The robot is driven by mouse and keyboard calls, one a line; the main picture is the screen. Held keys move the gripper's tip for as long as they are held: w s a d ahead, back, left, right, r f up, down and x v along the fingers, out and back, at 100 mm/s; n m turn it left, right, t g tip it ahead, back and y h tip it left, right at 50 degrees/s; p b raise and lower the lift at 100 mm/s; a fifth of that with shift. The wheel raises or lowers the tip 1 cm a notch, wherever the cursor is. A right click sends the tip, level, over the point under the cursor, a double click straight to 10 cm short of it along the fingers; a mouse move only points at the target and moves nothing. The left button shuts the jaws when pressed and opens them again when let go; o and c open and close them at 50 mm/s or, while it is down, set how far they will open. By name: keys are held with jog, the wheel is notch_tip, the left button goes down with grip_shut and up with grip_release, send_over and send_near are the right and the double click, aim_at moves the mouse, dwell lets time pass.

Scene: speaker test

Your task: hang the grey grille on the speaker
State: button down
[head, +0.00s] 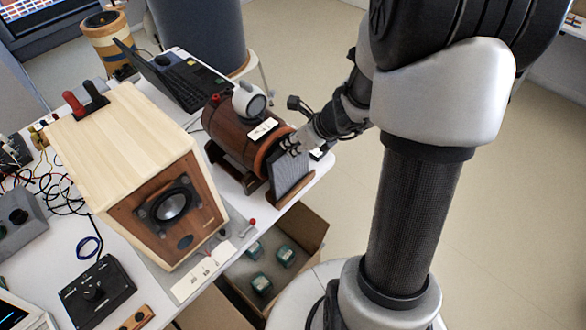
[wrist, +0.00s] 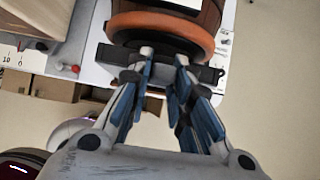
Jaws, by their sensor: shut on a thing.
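The speaker (head: 130,150) is a large pale wooden box at the left of the head view, with a brown front and a round black driver (head: 170,204). The grey grille (head: 291,177) is a flat panel standing upright at the table's right edge, in front of a wooden barrel, apart from the speaker. My gripper (head: 294,146) is at the grille's top edge and shut on it. In the wrist view, my gripper's blue-padded fingers (wrist: 163,80) reach toward a dark strip below the barrel's orange rim; the grip itself is hard to make out.
The barrel (head: 236,128) with an orange rim (wrist: 160,24) lies directly behind the grille, with a white round device (head: 249,100) on top. A wooden holder (head: 298,191) is at the grille's foot. A cardboard box (head: 312,231) stands below the table edge. A laptop (head: 180,82) is behind.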

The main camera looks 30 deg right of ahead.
jog(key=shift+r, duration=0.2)
dwell(0.4)
jog(key=shift+r+p, duration=2.85)
